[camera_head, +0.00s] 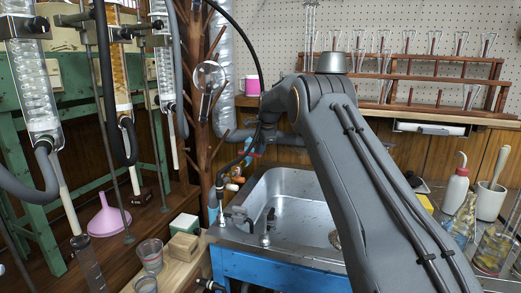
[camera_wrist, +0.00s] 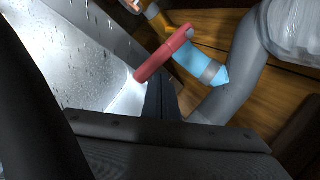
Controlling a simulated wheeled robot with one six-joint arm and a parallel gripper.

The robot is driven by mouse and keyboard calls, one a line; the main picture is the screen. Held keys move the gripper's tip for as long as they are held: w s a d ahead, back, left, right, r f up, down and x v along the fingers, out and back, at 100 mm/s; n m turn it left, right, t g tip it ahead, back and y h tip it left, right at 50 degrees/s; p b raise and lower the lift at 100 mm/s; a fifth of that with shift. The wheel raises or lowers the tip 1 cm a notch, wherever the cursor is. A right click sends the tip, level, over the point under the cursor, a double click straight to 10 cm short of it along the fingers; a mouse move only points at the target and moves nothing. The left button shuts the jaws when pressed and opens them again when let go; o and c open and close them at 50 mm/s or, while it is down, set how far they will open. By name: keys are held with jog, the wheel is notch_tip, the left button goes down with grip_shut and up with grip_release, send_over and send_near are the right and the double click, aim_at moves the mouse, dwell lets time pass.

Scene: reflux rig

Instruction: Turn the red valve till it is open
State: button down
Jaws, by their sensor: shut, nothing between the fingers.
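The red valve (camera_wrist: 163,54) shows in the wrist view as a short red bar handle. It lies across a light blue pipe (camera_wrist: 192,60), roughly at right angles to it. My gripper (camera_wrist: 160,90) is shut and empty, its dark fingers just below the handle's lower end. I cannot tell whether they touch it.
A metal sink (camera_head: 290,205) on a blue frame lies below my arm, with taps (camera_head: 266,225) at its front. A thick grey hose (camera_wrist: 245,75) runs beside the valve. Glass columns (camera_head: 35,90) stand left; a wash bottle (camera_head: 455,188) and flasks stand right.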

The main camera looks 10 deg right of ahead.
jog(key=shift+s+a+p, duration=0.3)
jog(key=shift+s+p, duration=0.05)
jog(key=shift+s, duration=0.25)
jog(key=shift+s+a+p, duration=0.3)
jog(key=shift+s+p, duration=0.05)
jog(key=shift+s, duration=0.25)
jog(key=shift+s+a+f+p, duration=0.1)
jog(key=shift+s+a+p, duration=0.45)
jog(key=shift+a, duration=0.7)
jog(key=shift+s+a+r+p, duration=0.1)
jog(key=shift+s+a+p, duration=0.4)
jog(key=shift+a, duration=0.75)
jog(key=shift+s+a+f+p, duration=0.1)
jog(key=shift+s+a+p, duration=0.45)
jog(key=shift+a, duration=0.7)
jog(key=r+p, duration=0.1)
jog(key=r, duration=0.1)
jog(key=d+r+p, duration=0.1)
jog(key=r, duration=0.1)
jog(key=shift+r, duration=0.25)
